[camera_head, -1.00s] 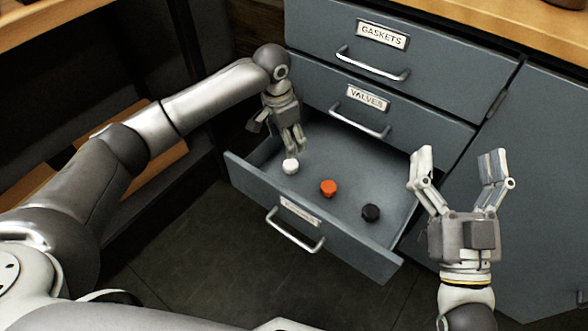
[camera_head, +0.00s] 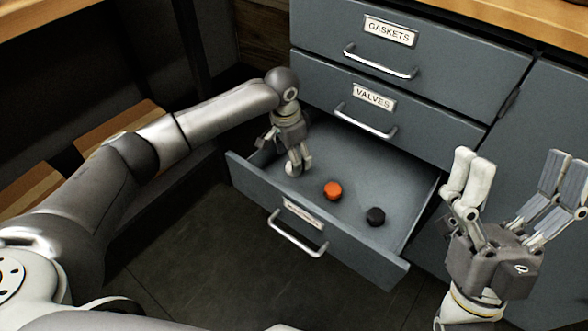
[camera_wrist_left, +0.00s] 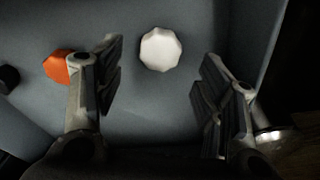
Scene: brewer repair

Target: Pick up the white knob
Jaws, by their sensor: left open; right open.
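The white knob (camera_head: 293,169) lies on the floor of the open bottom drawer (camera_head: 375,148), near its left end. It is partly hidden by my left gripper (camera_head: 299,167) in the head view. In the left wrist view the white knob (camera_wrist_left: 160,49) shows whole, ahead of and between the two open fingers of my left gripper (camera_wrist_left: 155,85), with a gap on both sides. My left gripper points down into the drawer. My right gripper (camera_head: 515,180) is open and empty, pointing up, to the right of the drawer.
An orange knob (camera_head: 333,191) and a black knob (camera_head: 376,217) lie in the same drawer, to the right of the white one. The drawer front with its handle (camera_head: 297,235) stands nearest me. Shut drawers labelled VALVES (camera_head: 373,97) and GASKETS (camera_head: 389,31) are above.

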